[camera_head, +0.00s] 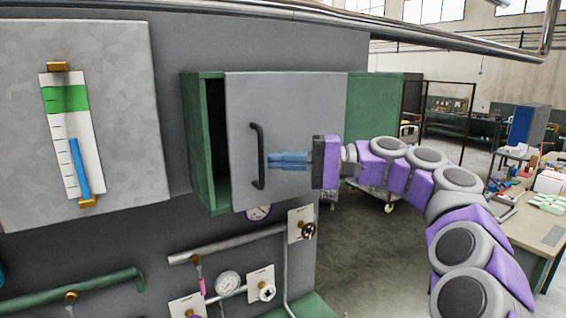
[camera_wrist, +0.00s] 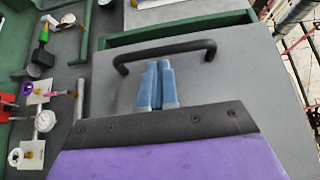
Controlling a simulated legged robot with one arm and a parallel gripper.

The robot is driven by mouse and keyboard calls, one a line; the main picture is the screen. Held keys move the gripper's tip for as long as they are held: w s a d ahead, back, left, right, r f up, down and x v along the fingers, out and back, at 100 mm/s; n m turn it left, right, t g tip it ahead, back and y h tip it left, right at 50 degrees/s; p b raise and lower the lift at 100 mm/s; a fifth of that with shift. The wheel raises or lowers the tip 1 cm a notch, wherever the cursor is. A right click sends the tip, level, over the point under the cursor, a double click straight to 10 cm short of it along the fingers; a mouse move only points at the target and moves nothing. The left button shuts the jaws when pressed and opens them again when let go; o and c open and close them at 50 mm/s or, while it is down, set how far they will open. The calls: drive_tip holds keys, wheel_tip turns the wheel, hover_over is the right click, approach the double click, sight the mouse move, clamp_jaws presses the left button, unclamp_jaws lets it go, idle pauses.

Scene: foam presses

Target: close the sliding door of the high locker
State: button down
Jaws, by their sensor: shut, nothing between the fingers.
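The high locker (camera_head: 196,150) is a green box on the grey wall. Its grey sliding door (camera_head: 290,105) covers most of the front, with a dark open gap along the left edge. The door also fills much of the wrist view (camera_wrist: 245,75). A black bar handle (camera_head: 257,157) stands upright near the door's left edge and crosses the upper wrist view (camera_wrist: 165,52). My gripper (camera_head: 271,160), with blue fingers, is shut and empty. Its fingertips (camera_wrist: 158,64) are just right of the handle, between its two ends; I cannot tell whether they touch it.
A gauge panel (camera_head: 130,130) hangs left of the locker. Pipes, a valve (camera_head: 308,230) and a dial (camera_head: 229,283) sit below it. A metal rail (camera_head: 400,32) crosses above. A workbench (camera_head: 535,228) stands at right, with open floor between.

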sight(262, 164)
drive_tip(key=shift+a, duration=0.25)
drive_tip(key=shift+s+a+b, duration=0.4)
drive_tip(key=shift+s+a, duration=0.35)
drive_tip(key=shift+a, duration=0.15)
drive_tip(key=shift+s+a+b, duration=0.35)
drive_tip(key=shift+s+a, duration=0.35)
drive_tip(key=shift+a, duration=0.2)
drive_tip(key=shift+w, duration=0.1)
drive_tip(key=shift+d+r, duration=0.1)
drive_tip(key=shift+d, duration=0.05)
